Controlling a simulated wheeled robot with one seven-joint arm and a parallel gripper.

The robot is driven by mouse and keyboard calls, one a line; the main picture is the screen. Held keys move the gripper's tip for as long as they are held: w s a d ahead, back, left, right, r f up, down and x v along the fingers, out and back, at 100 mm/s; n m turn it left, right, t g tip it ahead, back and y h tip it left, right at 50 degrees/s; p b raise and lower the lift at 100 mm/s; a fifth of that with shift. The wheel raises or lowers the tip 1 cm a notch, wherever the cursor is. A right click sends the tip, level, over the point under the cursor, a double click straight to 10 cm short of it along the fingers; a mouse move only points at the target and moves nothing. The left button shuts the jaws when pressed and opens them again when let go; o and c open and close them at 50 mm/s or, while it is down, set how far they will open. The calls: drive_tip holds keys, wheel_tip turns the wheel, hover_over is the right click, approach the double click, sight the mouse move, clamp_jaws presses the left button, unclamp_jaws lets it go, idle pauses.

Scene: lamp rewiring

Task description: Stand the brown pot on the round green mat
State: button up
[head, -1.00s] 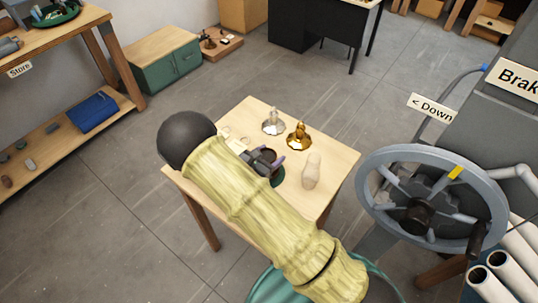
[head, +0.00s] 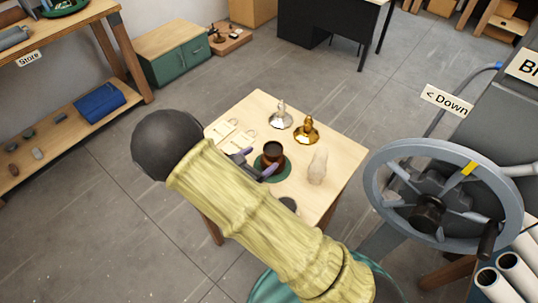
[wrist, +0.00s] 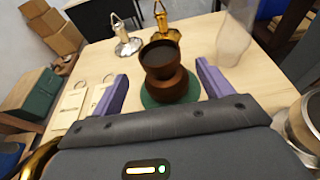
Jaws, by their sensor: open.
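The brown pot (head: 272,152) stands upright on the round green mat (head: 284,171), on the small wooden table. The mat shows all around its foot. In the wrist view the pot (wrist: 163,72) appears between and just beyond my purple fingertips, with the green mat (wrist: 150,98) beneath it. My gripper (head: 254,163) is open, at the pot's left in the head view. A gap shows between the pot and each finger in the wrist view. My arm hides the table's near left part.
On the table (head: 345,165), a silver lamp base (head: 280,117) and a gold one (head: 306,131) stand behind the pot. A pale glass chimney (head: 318,167) stands to its right. Pale tagged pieces (head: 238,140) lie at left. A big handwheel (head: 440,190) rises beyond the table's right side.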

drive_tip(key=v, duration=0.3)
idle(0.5)
